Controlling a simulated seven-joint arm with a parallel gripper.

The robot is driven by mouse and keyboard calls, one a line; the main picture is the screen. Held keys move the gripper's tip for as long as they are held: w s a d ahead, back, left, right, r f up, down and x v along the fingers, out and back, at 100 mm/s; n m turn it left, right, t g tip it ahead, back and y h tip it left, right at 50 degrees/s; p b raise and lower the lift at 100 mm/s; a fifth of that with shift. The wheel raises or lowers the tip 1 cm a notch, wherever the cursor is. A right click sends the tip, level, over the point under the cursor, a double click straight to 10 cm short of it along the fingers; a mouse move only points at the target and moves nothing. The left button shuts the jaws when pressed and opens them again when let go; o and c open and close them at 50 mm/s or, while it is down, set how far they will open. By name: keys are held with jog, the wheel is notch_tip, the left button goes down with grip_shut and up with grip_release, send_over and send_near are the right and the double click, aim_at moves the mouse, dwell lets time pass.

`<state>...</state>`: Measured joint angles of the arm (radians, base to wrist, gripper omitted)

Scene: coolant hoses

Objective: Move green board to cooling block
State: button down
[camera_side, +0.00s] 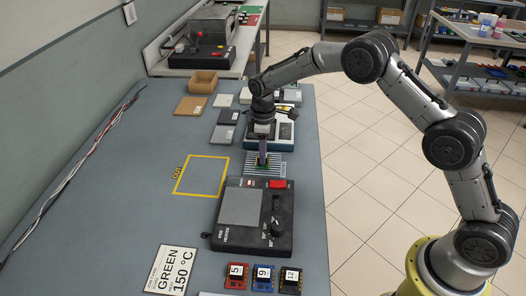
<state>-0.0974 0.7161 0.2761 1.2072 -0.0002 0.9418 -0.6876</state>
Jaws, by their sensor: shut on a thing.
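My gripper (263,157) points straight down over the finned, silver cooling block (279,170) near the middle of the table. It is shut on the green board (261,164), of which only a small green part shows at the fingertips. The board is at or just above the fins; I cannot tell whether it touches them. The fingers hide part of the board and part of the block.
A preheater (238,208) with a grey plate, red switch and knob stands in front of the block. A sign (171,270) reads GREEN 150 °C. Numbered red (236,281), blue (264,283) and dark (290,285) boards lie at the front. A yellow-outlined square (202,176) is empty.

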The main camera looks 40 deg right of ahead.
jog(key=c, duration=0.7)
grip_release()
jog(key=shift+o, duration=0.2)
notch_tip(320, 180, up, 13)
jog(key=s+d+r+m+t, duration=0.1)
jog(key=s+d+r+m, duration=0.1)
jog(key=s+r, duration=0.6)
jog(key=s+d+r+m+t, duration=0.1)
jog(key=s+r+m+t, duration=0.15)
jog(key=s, duration=0.75)
jog(key=s+d+r+m+t, duration=0.1)
jog(key=s+d+r+m, duration=0.15)
jog(key=s, duration=0.75)
jog(key=s+f+m+t, duration=0.1)
jog(key=s+f+m, duration=0.1)
jog(key=s, duration=0.7)
jog(key=shift+s+f, duration=0.35)
jog(key=shift+f, duration=0.5)
